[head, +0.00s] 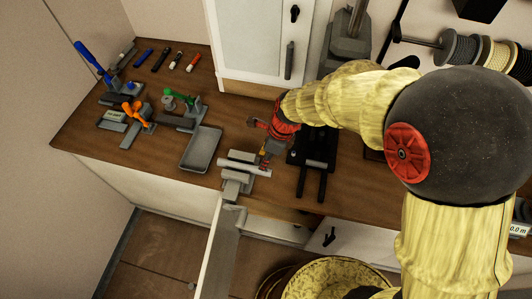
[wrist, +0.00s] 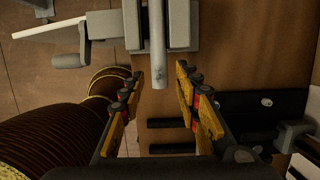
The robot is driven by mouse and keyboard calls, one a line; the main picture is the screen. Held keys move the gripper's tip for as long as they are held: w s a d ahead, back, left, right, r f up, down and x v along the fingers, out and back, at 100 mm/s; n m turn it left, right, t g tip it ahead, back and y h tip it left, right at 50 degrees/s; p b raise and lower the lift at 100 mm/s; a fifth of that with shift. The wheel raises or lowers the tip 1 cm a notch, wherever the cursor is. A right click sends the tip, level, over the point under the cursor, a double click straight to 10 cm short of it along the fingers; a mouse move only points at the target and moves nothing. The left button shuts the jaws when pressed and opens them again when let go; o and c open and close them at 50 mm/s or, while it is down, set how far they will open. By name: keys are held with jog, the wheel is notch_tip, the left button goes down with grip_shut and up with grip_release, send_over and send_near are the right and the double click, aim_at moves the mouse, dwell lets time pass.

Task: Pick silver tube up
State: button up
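A silver tube (head: 245,166) lies in a grey vise-like fixture (head: 236,187) near the front edge of the wooden bench. In the wrist view the tube (wrist: 158,40) sticks out of the fixture (wrist: 113,27) toward me. My gripper (wrist: 159,76) is open, with one finger on each side of the tube's free end; gaps show on both sides. In the head view my gripper (head: 265,160) is low over the tube's right end, and its fingers are small and partly hard to make out.
A black stand with two prongs (head: 314,165) is just right of my gripper. A grey tray (head: 201,149) and several clamps and tools are left. A cabinet door (head: 221,250) stands open below the bench. Spools (head: 462,48) hang at the back right.

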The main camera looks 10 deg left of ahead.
aim_at(266, 170)
jog(key=shift+s+f+b, duration=0.1)
jog(key=shift+f+b, duration=2.45)
jog(key=shift+f, duration=0.8)
jog(key=c, duration=0.3)
jog(key=c, duration=0.4)
jog(key=shift+c, duration=0.2)
jog(key=shift+r, duration=0.15)
jog(key=shift+a+p+v, duration=0.2)
jog(key=shift+p+v, duration=0.6)
jog(key=shift+p, duration=0.05)
jog(key=shift+a+p+v, duration=0.2)
jog(key=shift+p+v, duration=0.6)
jog(key=shift+a+p+v, duration=0.15)
jog(key=shift+p+v, duration=0.65)
jog(key=shift+p, duration=0.05)
